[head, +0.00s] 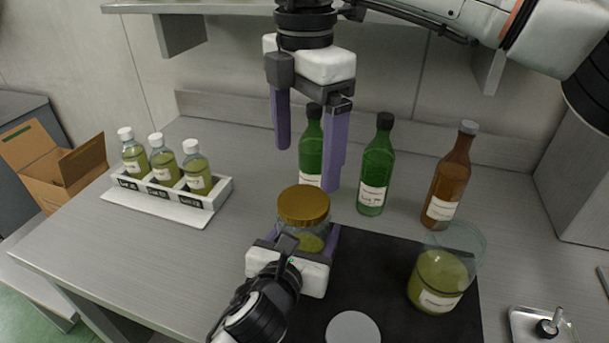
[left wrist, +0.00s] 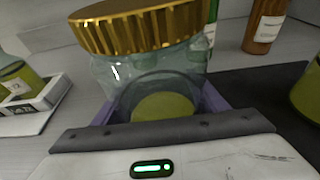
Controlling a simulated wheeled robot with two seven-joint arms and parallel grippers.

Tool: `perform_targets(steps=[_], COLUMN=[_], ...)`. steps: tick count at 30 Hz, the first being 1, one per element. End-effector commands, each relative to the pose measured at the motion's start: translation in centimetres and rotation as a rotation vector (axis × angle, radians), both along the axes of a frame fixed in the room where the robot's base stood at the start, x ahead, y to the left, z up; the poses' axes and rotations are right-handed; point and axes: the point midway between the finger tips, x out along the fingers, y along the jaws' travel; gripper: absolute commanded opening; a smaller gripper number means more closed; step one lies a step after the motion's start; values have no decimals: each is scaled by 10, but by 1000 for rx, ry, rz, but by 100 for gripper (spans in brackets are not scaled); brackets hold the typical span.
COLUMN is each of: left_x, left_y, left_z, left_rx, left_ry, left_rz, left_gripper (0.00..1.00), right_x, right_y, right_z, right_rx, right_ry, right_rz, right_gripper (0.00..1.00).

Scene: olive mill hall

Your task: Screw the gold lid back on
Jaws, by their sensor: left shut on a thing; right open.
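A glass jar (head: 308,240) with yellow-green contents stands near the middle of the bench, at the edge of the black mat. The ribbed gold lid (head: 304,204) sits on its mouth; I cannot tell whether it is threaded. In the left wrist view the lid (left wrist: 140,27) caps the clear jar (left wrist: 115,75). My left gripper (head: 303,241) is shut around the jar's body below the lid, its purple fingers on either side. My right gripper (head: 307,170) is open and empty, pointing down above the lid, its fingers spread apart.
Two green bottles (head: 376,165) and a brown bottle (head: 450,178) stand behind the jar. A glass beaker (head: 440,275) and a pale disc (head: 352,328) are on the black mat (head: 385,260). A white rack (head: 215,196) with small bottles is left. A metal tray (head: 522,322) is front right.

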Motion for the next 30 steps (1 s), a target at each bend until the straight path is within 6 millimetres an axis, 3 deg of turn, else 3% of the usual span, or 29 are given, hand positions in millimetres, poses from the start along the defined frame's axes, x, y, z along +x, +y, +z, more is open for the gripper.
perform_targets(steps=[3, 7, 19, 20, 23, 30], left_x=[-1, -1, -1, -1, 0, 0], left_y=[0, 0, 0, 0, 0, 0], left_z=[-1, -1, -1, -1, -1, 0], left_rx=[2, 2, 2, 2, 2, 0], left_ry=[3, 3, 3, 3, 2, 1], left_rz=[-1, -1, -1, -1, 0, 0], left_gripper=[4, 4, 4, 71, 88, 88], right_x=[0, 0, 0, 0, 0, 0], right_y=[1, 1, 0, 0, 0, 0], right_z=[23, 37, 44, 44, 44, 44], right_rx=[2, 1, -1, 0, 0, 0], right_ry=[-1, -2, 1, 0, 0, 0], right_rz=[-1, -1, 0, -1, 0, -1], right_gripper=[86, 86, 86, 86, 86, 86])
